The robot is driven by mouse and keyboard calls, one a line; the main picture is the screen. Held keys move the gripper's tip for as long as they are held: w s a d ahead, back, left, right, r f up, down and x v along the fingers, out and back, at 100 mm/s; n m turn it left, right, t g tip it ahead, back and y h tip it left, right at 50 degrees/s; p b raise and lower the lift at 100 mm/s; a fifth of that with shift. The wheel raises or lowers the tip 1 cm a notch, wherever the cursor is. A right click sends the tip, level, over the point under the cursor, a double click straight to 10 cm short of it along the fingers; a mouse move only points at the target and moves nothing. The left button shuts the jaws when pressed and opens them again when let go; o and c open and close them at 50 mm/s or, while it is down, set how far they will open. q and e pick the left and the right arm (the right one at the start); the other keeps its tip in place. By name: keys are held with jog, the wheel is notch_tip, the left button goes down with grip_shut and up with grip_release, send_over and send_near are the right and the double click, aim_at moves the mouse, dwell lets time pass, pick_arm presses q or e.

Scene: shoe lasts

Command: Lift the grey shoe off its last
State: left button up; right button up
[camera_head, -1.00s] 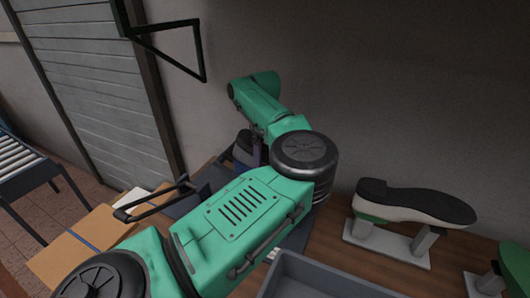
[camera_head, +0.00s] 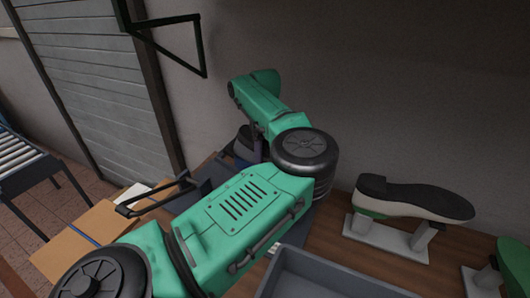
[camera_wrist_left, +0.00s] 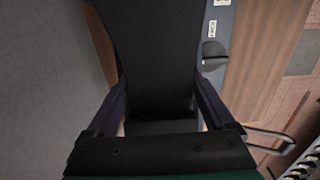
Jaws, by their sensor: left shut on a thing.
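In the left wrist view my left gripper (camera_wrist_left: 160,112) is shut on a shoe (camera_wrist_left: 155,50), its dark navy fingers on either side. The shoe shows as a broad black sole; its upper is hidden, so I cannot tell its colour or whether it still touches a last. In the head view my left arm covers most of the spot, and only a small dark part of the gripper (camera_head: 244,148) shows behind it. A second shoe (camera_head: 440,207) with a black sole and an off-white upper sits sole-up on a stand at the right. My right gripper is out of view.
A grey tray (camera_head: 340,280) lies at the front of the wooden bench (camera_head: 330,236). A green last (camera_head: 514,262) stands at the right edge. Cardboard (camera_head: 75,238) lies at the left, near a roller conveyor (camera_head: 18,155). A wall is close behind.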

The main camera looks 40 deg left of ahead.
pick_arm(q)
notch_tip(320, 180, up, 15)
jog(key=p, duration=0.7)
dwell(0.7)
